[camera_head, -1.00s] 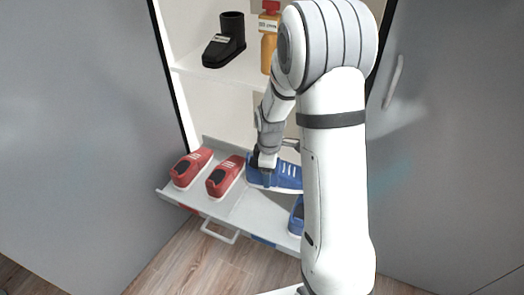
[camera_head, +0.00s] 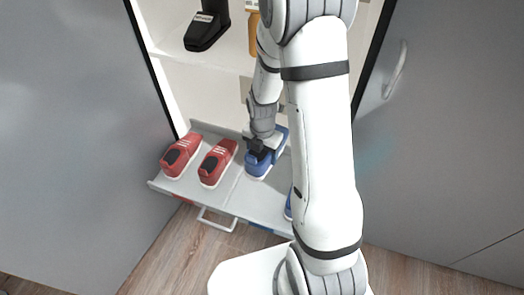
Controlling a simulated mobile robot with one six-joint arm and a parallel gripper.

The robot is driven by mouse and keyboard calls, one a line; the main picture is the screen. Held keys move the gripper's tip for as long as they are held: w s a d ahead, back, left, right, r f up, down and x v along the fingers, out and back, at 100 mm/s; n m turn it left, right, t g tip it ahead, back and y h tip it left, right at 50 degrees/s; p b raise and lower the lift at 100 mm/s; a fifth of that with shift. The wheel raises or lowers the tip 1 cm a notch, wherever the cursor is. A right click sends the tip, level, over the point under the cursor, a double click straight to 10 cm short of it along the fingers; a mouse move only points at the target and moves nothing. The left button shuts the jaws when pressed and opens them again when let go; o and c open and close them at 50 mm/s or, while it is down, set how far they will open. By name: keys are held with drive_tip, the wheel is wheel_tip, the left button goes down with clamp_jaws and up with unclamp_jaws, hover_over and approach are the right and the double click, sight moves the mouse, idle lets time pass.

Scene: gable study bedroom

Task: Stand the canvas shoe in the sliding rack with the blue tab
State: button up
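The blue canvas shoe (camera_head: 258,164) is in the right half of the pulled-out sliding rack (camera_head: 234,195), right of the red shoes. It points front to back like them, and I cannot tell whether its sole touches the rack. My gripper (camera_head: 259,147) is at the shoe's upper part and looks shut on it; the fingers are partly hidden. The blue tab (camera_head: 260,228) is on the rack's front edge at the right, partly behind my arm. Another blue shoe (camera_head: 288,207) stands further right, mostly hidden by my arm.
Two red shoes (camera_head: 181,156) (camera_head: 217,162) stand in the rack's left half. The rack has a front handle (camera_head: 216,221). A shelf above holds a black boot (camera_head: 207,30) and an orange bottle (camera_head: 254,36). Grey doors flank the cabinet on both sides.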

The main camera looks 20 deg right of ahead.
drive_tip(key=shift+a+f+b, duration=0.1)
drive_tip(key=shift+f+b, duration=5)
drive_tip(key=shift+f, duration=1.95)
drive_tip(key=o, duration=1.2)
wheel_tip(320, 180, up, 8)
drive_tip(key=p, duration=0.3)
drive_tip(key=shift+f, duration=0.1)
